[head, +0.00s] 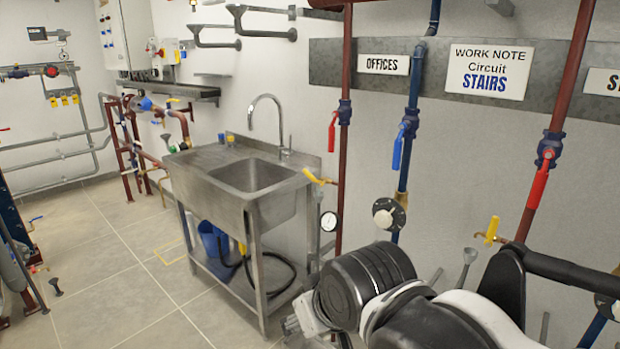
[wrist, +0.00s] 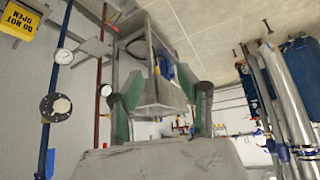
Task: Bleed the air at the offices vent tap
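The OFFICES label (head: 384,64) is on the grey wall strip, between a red pipe (head: 345,95) and a blue pipe (head: 414,90). A small tap with a yellow handle (head: 315,177) sticks out left from that red pipe, beside the sink's right edge. A red lever (head: 332,132) hangs on the same pipe above it. My gripper (wrist: 160,105) is open in the wrist view, its green-padded fingers apart with nothing seen held between them. In the head view it is low, near the sink's right leg, its fingertips mostly hidden. I cannot pick out the yellow tap in the wrist view.
A steel sink (head: 250,175) stands left of the red pipe. A work note (head: 489,71) reads "Circuit STAIRS". Another yellow tap (head: 490,231) sits on the right red pipe. A yellow DO NOT OPEN tag (wrist: 20,20) and a gauge (wrist: 63,57) show. Floor left is mostly clear.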

